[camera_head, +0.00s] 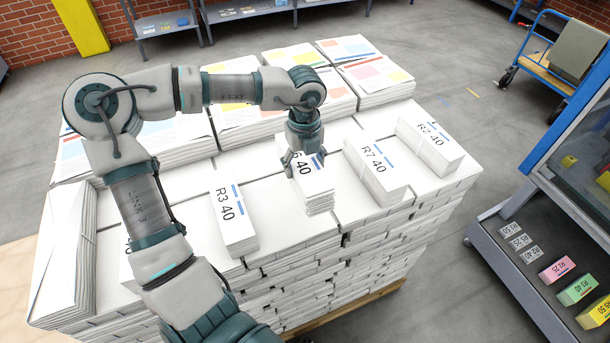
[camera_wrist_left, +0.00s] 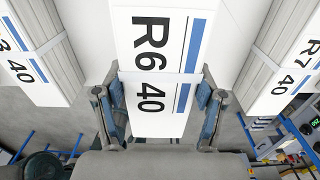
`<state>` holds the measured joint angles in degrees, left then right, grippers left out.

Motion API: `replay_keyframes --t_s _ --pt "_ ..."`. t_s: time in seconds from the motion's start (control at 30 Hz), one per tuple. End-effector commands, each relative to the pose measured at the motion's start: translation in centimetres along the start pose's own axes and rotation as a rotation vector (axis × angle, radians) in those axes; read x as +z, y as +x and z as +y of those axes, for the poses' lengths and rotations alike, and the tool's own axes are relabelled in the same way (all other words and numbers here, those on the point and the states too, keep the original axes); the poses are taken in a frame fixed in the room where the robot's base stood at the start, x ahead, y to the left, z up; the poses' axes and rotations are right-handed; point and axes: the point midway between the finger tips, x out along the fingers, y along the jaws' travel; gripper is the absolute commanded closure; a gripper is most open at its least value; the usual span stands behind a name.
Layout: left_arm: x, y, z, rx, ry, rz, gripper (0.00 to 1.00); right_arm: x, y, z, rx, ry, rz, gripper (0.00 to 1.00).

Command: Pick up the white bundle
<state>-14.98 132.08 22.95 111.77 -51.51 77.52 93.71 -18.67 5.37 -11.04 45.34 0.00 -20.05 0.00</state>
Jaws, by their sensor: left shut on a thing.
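A white bundle marked 40 (camera_head: 318,184) is in my left gripper (camera_head: 304,160), above the stack in the head view. In the left wrist view the same bundle reads R6 40 (camera_wrist_left: 158,60), with a blue stripe along its right side. The fingers of my left gripper (camera_wrist_left: 160,108) stand on both sides of it and are shut on it. The bundle's underside and any gap to the stack are hard to tell. My right gripper is not in view.
White bundles R3 40 (camera_head: 232,215), R7 40 (camera_head: 375,172) and R2 40 (camera_head: 430,146) lie on the large newspaper stack (camera_head: 300,268), on both sides of the held one. A blue-framed rack (camera_head: 500,275) with small coloured bundles stands right. Grey floor lies between.

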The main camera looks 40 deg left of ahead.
Motion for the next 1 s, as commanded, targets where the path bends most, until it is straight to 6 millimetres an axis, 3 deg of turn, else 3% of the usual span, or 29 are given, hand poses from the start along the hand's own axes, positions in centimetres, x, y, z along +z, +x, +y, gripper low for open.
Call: replay_keyframes --t_s 0.2,0.5,0.7,1.0 --pt "0.0 -5.2 -0.2 -0.006 -0.001 -0.007 0.99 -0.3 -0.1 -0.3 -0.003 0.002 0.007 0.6" --pt "-0.1 -10.2 -0.2 -0.004 0.0 -0.005 0.99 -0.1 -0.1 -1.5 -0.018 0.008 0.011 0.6" --pt "-0.1 -11.7 -0.2 -0.004 0.001 -0.004 0.99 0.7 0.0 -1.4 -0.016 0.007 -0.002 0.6" --pt "-0.1 -12.2 -0.1 -0.004 0.001 -0.003 0.99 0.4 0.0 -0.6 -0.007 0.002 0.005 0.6"
